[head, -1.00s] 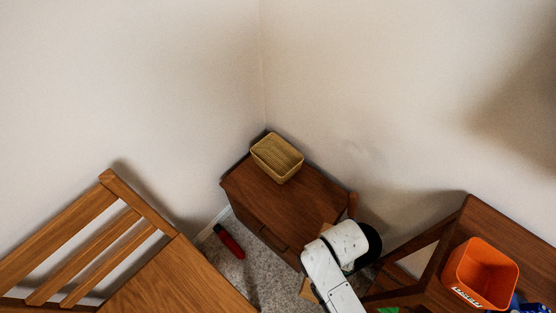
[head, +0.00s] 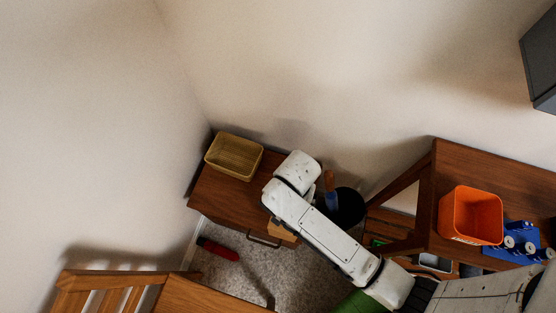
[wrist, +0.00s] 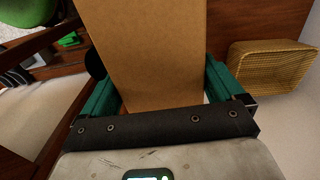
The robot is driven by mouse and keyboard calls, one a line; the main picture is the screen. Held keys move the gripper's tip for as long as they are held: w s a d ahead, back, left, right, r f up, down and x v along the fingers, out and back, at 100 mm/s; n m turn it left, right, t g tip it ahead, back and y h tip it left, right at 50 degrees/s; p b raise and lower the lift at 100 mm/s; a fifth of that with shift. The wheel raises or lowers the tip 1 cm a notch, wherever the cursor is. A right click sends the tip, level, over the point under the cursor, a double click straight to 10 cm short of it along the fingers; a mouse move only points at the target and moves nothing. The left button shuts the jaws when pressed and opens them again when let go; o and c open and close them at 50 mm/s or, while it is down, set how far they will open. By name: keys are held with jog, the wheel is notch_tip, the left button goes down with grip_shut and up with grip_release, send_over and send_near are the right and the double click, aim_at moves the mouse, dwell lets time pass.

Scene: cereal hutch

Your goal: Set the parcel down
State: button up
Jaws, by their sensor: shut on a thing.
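The parcel, a plain brown cardboard box (wrist: 150,50), fills the middle of the wrist view between the green fingers of my gripper (wrist: 160,92). My gripper is shut on it. In the head view a small part of the parcel (head: 282,231) shows below my white arm, at the right front of the low brown cabinet (head: 222,197). My arm hides the rest of it and the fingers. I cannot tell whether the parcel touches the cabinet.
A yellow woven basket (head: 234,157) stands on the cabinet's left back; it also shows in the wrist view (wrist: 268,68). A black bin (head: 347,207) stands right of the cabinet. A red object (head: 218,249) lies on the floor. An orange bin (head: 470,215) stands on the right table.

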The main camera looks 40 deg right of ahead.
jog(key=w+d+f+b, duration=0.1)
jog(key=w+f+b, duration=0.1)
jog(key=w+f, duration=0.5)
jog(key=shift+w+f, duration=0.2)
jog(key=shift+f, duration=1.45)
jog(key=o, duration=1.7)
jog(key=shift+c, duration=0.2)
notch_tip(320, 180, up, 12)
jog(key=p, duration=0.2)
jog(key=s+d+r+n, duration=0.1)
jog(key=s, duration=0.1)
jog(key=s+d+r+n, duration=0.1)
jog(key=s+d+n, duration=0.1)
jog(key=s, duration=0.1)
jog(key=s+d+r+n, duration=0.1)
jog(key=s, duration=0.2)
jog(key=shift+d+r+n, duration=0.2)
jog(key=shift+d+n, duration=0.1)
jog(key=shift+n, duration=0.1)
jog(key=s+d+r+n+t, duration=0.1)
jog(key=s+d+r+n, duration=0.3)
jog(key=s, duration=0.4)
jog(key=shift+r+n, duration=0.8)
